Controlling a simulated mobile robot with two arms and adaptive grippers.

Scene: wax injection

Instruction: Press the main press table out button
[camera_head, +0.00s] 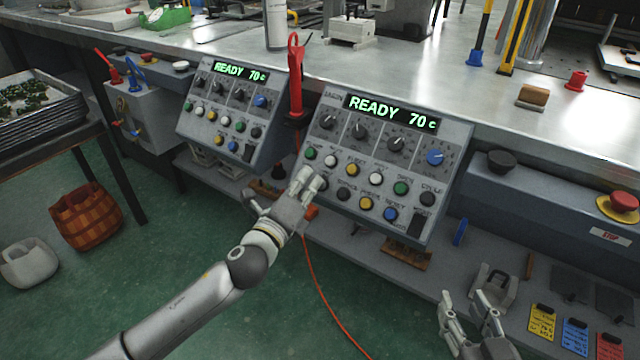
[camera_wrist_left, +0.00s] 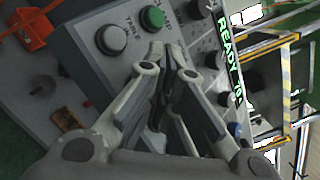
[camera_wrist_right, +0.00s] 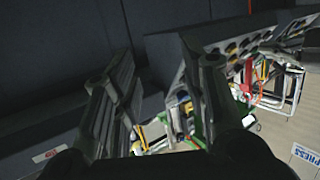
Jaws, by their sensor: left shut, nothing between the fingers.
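The right-hand control panel (camera_head: 450,150) has a lit "READY 70 c" display, a row of knobs and two rows of coloured buttons. My left gripper (camera_head: 309,180) is shut and empty in front of its lower left corner, hiding part of the lower button row. In the left wrist view the shut fingertips (camera_wrist_left: 167,55) are beside a grey button (camera_wrist_left: 112,40) with a label reading like "TABLE", and below a green button (camera_wrist_left: 152,18). I cannot tell if they touch the panel. My right gripper (camera_head: 470,308) is open and empty at the lower right.
A second panel (camera_head: 269,92) stands to the left. A red-handled tool (camera_head: 295,75) hangs between the panels. A red emergency button (camera_head: 624,202) sits at the right. A shelf with coloured cards (camera_head: 541,322) lies below, near my right gripper.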

